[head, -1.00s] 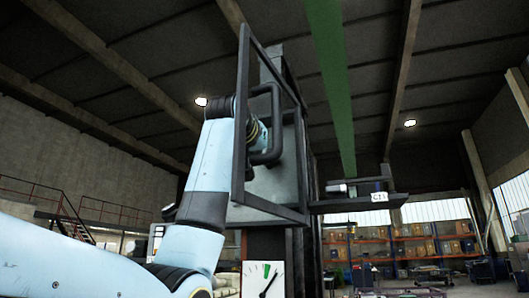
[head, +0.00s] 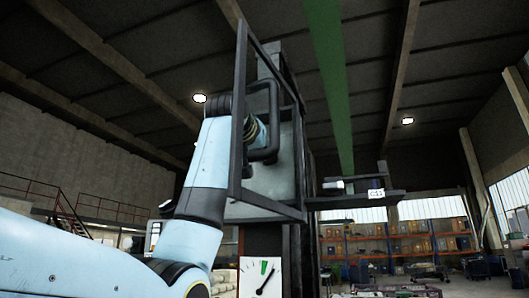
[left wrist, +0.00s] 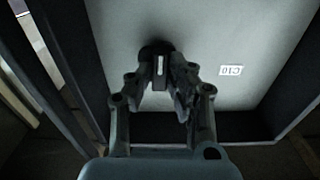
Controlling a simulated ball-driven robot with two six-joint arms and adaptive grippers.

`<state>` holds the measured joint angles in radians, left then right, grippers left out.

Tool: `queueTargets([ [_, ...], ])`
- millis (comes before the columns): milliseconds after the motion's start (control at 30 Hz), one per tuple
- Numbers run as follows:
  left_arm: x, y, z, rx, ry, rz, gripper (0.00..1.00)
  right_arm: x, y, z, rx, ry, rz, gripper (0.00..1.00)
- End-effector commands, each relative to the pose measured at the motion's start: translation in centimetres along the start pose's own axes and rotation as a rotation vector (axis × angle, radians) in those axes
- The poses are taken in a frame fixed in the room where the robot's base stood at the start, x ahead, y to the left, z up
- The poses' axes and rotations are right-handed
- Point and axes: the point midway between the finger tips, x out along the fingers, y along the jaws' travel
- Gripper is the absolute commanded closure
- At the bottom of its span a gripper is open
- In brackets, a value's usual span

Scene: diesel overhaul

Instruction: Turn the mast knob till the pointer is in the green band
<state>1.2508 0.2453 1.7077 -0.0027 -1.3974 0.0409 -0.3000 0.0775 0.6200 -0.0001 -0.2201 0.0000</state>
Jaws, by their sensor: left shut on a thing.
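The mast knob (left wrist: 155,47) is a dark round knob with a white index line, on a pale panel in the left wrist view. My left gripper (left wrist: 162,80) is shut on it, one finger on each side. In the head view my left arm reaches up to the panel through a dark frame, and the fingers and knob are hidden there. The gauge (head: 250,284) is a white dial low in the head view. Its green band (head: 264,267) is near the top, and the black pointer (head: 267,280) leans up and right, with its tip right of the band. My right gripper is out of view.
A dark rectangular frame (head: 239,95) with a looped handle (head: 276,118) stands around my left wrist. A small label (left wrist: 231,70) is on the panel right of the knob. A dark shelf (head: 350,202) juts right from the mast. Storage racks (head: 400,243) stand far behind.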

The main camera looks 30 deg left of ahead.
Motion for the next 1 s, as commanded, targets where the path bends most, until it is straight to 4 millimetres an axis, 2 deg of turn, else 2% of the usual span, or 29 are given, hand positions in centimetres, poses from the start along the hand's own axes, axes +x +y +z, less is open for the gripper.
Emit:
queueTargets([
  [100, 0.00, 0.02, 0.01, 0.049, 0.000, 0.001, 1.00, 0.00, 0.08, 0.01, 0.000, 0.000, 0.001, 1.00],
  [367, 0.00, 0.03, 0.02, 0.373, 0.000, 0.001, 1.00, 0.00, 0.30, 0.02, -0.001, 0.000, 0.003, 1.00],
  [700, 0.01, 0.03, 0.03, 0.419, -0.001, 0.001, 1.00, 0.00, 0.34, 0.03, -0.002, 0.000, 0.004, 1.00],
  [1000, 0.01, 0.03, 0.05, 0.772, -0.001, 0.001, 1.00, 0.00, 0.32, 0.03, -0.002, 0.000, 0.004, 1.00],
])
